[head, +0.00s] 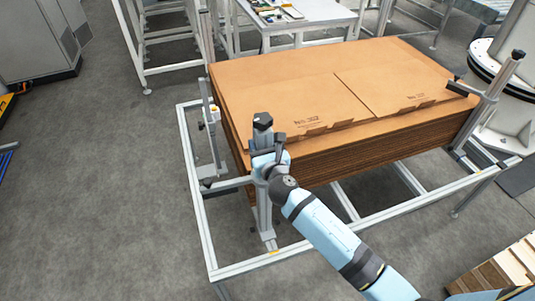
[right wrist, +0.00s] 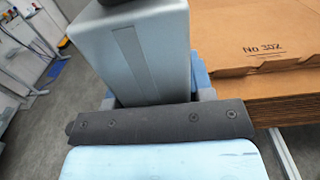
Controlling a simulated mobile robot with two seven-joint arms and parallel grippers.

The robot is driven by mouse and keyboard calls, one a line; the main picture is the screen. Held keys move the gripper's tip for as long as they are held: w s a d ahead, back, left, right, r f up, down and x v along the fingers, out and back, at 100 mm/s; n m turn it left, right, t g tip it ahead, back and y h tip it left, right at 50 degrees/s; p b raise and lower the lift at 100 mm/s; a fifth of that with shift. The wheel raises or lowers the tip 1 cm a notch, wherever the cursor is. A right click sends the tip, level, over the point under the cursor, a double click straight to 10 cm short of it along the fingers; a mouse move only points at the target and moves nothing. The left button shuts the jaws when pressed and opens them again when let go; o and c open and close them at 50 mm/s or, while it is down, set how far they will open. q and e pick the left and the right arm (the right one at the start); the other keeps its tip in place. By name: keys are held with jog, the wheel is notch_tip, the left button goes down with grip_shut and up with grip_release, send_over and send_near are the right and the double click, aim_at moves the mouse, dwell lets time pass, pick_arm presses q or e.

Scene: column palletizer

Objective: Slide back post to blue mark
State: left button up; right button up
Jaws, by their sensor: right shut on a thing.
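My right gripper (head: 270,165) is shut on a grey upright post (head: 264,207) with a dark cap at the near left corner of the cardboard stack. In the right wrist view the post (right wrist: 140,55) fills the middle, with parts of the gripper's fingers at both sides. The post stands upright on the frame's near rail, beside the stack. Whether it touches the cardboard is hard to tell. I cannot make out a blue mark on the rails. My left gripper is not in view.
A flat stack of brown cardboard (head: 345,85) lies on a grey metal frame (head: 200,215). Other posts stand at its left side (head: 211,125) and right end (head: 492,88). A table (head: 300,15) is behind. Wooden pallets (head: 505,270) lie at lower right. The left floor is mostly clear.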

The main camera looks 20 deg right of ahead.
jog(key=w, duration=0.7)
jog(key=shift+r, duration=0.15)
jog(key=shift+a, duration=0.1)
jog(key=o, duration=1.1)
jog(key=shift+w, duration=0.1)
jog(key=shift+c, duration=0.2)
jog(key=shift+o, duration=1.1)
jog(key=shift+w, duration=0.15)
